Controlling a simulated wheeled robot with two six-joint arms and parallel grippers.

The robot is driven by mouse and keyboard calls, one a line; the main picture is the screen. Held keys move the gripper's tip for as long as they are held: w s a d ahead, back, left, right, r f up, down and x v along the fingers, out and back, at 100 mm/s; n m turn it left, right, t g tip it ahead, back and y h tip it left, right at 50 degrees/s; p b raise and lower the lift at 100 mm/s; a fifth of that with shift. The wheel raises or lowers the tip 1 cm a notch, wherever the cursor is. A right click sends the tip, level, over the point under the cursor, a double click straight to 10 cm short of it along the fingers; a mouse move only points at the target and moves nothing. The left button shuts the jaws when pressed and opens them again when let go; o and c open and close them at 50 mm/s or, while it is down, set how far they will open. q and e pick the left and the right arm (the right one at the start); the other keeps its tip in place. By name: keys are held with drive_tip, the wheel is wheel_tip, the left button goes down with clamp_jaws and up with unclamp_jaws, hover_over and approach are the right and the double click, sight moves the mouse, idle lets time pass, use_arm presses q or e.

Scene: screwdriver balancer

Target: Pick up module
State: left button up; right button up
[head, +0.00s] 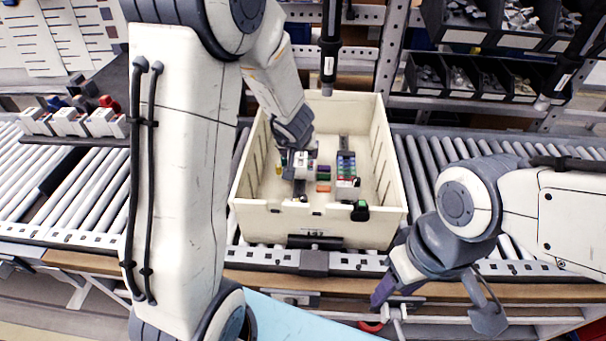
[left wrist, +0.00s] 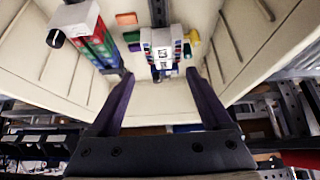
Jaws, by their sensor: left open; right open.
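A white module with coloured parts (head: 303,163) stands in the cream crate (head: 318,222); it also shows in the left wrist view (left wrist: 162,45). My left gripper (head: 290,160) reaches down into the crate beside it, partly hidden by its own wrist. In the left wrist view the left gripper's dark fingers (left wrist: 160,75) are apart and empty, with the white module just beyond and between their tips. A second, multicoloured module row with a white end (head: 346,172) stands to its right. My right gripper (head: 440,295) is open and empty outside the crate, at front right.
Small green, purple and orange blocks (head: 323,178) lie between the two module rows. The crate walls surround the left gripper. More white modules (head: 75,122) sit at far left. Dark parts bins (head: 485,75) stand at back right.

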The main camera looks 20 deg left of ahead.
use_arm(q)
drive_tip(key=b, duration=0.3)
approach(300, 163)
drive_tip(key=x, duration=0.2)
drive_tip(key=b+x, duration=0.2)
drive_tip(key=x, duration=0.3)
drive_tip(key=shift+w+f, duration=0.15)
drive_tip(key=shift+f, duration=0.15)
drive_tip(key=shift+w+f, duration=0.1)
drive_tip(key=shift+w, duration=0.05)
clamp_jaws()
